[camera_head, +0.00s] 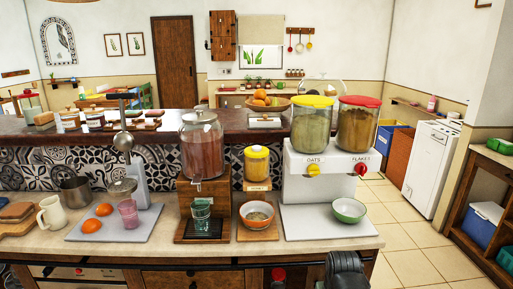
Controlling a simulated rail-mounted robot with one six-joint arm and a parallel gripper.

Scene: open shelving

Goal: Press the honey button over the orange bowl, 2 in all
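The honey dispenser (256,163) is a yellow jar with a yellow lid on a wooden stand, on the counter. A bowl with an orange-red rim (257,224) sits upright on the wooden base below the jar. It holds something pale brown; I cannot tell what. A dark part, seemingly of my arm, rises at the bottom edge, right of centre. My gripper's fingers are not visible, and nothing of mine touches the dispenser or bowl.
Right of the honey stand is a white OATS and FLAKES dispenser (324,163) with a green bowl (349,209). Left is a tall brown drink dispenser (202,150) with a glass (201,211). Further left, a grey board (115,228) holds oranges and a pink jar.

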